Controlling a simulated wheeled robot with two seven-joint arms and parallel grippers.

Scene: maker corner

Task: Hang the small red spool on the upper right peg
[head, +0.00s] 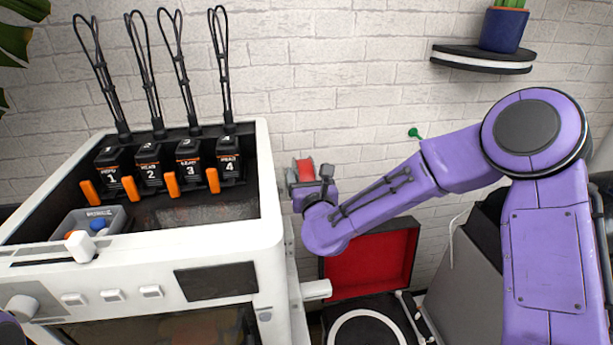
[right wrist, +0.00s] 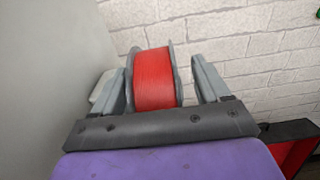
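The small red spool (head: 304,170) is beside the right wall of the white printer housing, in front of the brick wall. In the right wrist view the spool (right wrist: 154,80) stands between the two grey fingers of my right gripper (right wrist: 160,80). A narrow gap shows between its right flange and the right finger; the left finger is close to the other flange, and I cannot tell if they touch. In the head view my right gripper (head: 308,178) is small and partly hidden by its wrist. What supports the spool is hidden. I cannot make out the upper right peg.
The white printer housing (head: 215,225) fills the left, with several black numbered units in it. An open case with a red lining (head: 385,262) stands below my right arm. A green peg-like piece (head: 415,133) is on the wall. A shelf (head: 482,59) holds a blue pot (head: 503,30).

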